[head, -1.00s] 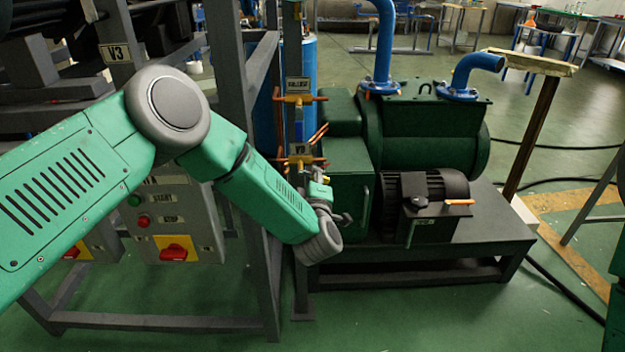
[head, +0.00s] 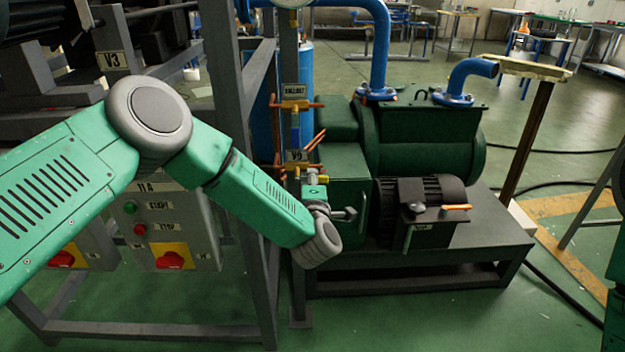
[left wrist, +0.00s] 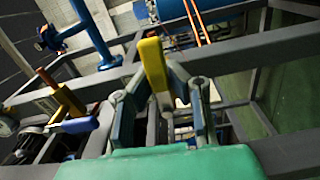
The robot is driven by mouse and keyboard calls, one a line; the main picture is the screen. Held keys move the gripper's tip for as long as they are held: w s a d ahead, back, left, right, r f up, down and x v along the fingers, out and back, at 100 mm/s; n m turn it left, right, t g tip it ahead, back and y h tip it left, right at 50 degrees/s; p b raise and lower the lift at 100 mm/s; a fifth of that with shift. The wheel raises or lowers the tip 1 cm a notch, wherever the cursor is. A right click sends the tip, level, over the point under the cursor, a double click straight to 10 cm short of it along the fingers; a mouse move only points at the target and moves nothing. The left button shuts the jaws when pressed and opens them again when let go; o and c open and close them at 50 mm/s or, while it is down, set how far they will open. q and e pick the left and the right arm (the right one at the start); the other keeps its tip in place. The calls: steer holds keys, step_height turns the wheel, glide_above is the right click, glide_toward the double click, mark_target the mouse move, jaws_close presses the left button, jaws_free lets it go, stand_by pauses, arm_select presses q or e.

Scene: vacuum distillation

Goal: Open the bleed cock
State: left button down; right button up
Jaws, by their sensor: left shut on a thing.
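The bleed cock is on the upright pipe beside the green pump, just below the V9 label (head: 297,156). Its yellow lever (left wrist: 152,64) stands up between the fingers of my left gripper (left wrist: 172,80) in the left wrist view. In the head view my left gripper (head: 316,185) is at the cock, and a small yellow part (head: 321,178) shows at its tips. The gripper is shut on the lever. The cock's body is partly hidden by the fingers. My right gripper is not in view.
A valve with a blue lever (head: 295,128) sits above, under the BALLAST label (head: 294,91). The pump (head: 425,140) stands close on the right. A grey frame post (head: 228,120) and a control box (head: 170,225) are on the left. Orange rods (head: 314,141) stick out nearby.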

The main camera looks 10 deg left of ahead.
arm_select(q)
steer(key=shift+s+f, duration=0.2)
steer(key=shift+f, duration=0.2)
steer(key=c, duration=1.6)
jaws_free()
steer(key=shift+o, duration=0.6)
steer(key=shift+r, duration=0.2)
steer(key=v, duration=1.2)
